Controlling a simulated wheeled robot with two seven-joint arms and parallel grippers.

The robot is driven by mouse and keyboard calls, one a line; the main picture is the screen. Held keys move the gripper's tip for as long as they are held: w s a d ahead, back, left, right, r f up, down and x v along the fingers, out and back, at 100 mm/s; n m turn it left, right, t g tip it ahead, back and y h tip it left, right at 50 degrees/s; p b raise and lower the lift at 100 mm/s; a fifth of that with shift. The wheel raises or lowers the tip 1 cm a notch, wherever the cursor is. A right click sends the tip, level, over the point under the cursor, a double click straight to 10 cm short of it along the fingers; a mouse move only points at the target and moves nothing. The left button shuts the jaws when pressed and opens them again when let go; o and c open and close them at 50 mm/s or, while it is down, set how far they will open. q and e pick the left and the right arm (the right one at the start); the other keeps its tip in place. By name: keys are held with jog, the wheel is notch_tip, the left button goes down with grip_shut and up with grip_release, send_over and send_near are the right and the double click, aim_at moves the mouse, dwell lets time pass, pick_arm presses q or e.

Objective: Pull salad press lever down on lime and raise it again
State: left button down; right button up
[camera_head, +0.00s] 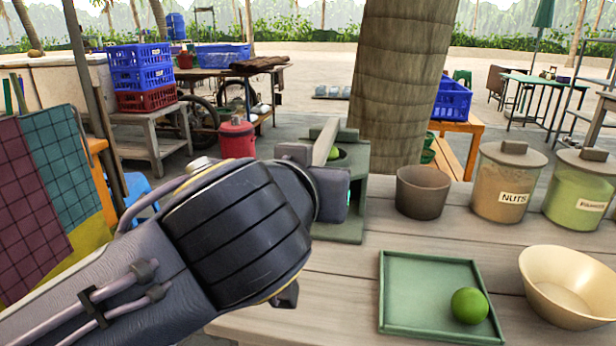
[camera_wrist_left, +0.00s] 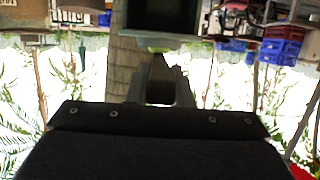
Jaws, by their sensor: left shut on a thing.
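The green salad press (camera_head: 351,222) stands on the wooden table, partly hidden behind my left arm. Its lever (camera_head: 325,142) slopes up. A lime (camera_head: 334,154) shows in the press beside the lever; a bit of green also shows in the left wrist view (camera_wrist_left: 158,49). My left gripper (camera_head: 313,167) is at the press and shut on the lever. The grip itself is mostly hidden by my wrist. A second lime (camera_head: 470,306) lies on the green tray (camera_head: 425,262). My right gripper is not in view.
A brown pot (camera_head: 422,192) stands just right of the press. Glass jars, one labelled nuts (camera_head: 508,185), stand farther right. A cream bowl (camera_head: 568,285) is at the right front. Bare tabletop lies between the press and the tray.

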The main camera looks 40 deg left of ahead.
pick_arm(q)
jog(key=c, duration=1.3)
grip_release()
jog(key=shift+f, duration=0.2)
jog(key=p+v, duration=0.2)
jog(key=v, duration=0.5)
jog(key=shift+s+d+p, duration=0.2)
jog(key=shift+s+p, duration=0.1)
